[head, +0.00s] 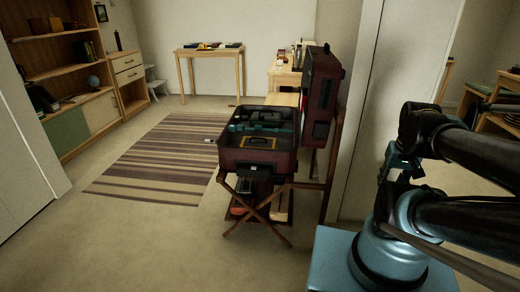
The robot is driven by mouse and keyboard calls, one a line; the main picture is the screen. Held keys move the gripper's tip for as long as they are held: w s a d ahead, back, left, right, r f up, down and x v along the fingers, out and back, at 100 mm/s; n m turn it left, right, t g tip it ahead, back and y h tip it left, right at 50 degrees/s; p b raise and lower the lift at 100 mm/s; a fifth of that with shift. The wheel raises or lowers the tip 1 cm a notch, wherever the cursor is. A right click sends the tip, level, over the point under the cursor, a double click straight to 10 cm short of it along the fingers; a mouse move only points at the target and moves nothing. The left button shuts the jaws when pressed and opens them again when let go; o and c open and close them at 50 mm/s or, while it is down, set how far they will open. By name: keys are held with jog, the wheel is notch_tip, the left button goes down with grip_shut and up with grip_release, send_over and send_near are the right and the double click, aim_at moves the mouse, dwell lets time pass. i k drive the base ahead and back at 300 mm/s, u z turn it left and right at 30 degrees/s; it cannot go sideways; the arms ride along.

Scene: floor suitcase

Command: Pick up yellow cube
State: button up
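I cannot make out a yellow cube for certain. An open dark red suitcase (233,158) rests on a folding wooden stand (258,212) in the middle of the view. Inside it lies a flat dark item with a yellow-orange border (259,143), and teal and dark items lie behind it. Small yellow patches (209,45) show among dark things on the far table; their shapes are too small to tell. My arm fills the right side with its blue base and dark links. My gripper does not show.
A striped rug (150,170) lies left of the suitcase stand. A wooden shelf unit (65,75) lines the left wall. A wooden table (192,57) stands at the back. A cluttered desk (283,78) stands behind the suitcase lid (318,95). The front floor is clear.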

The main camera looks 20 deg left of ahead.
aim_at(254, 142)
jog(key=k, duration=1.3)
jog(key=z, duration=0.2)
jog(key=i, duration=1.75)
jog(key=u, duration=0.7)
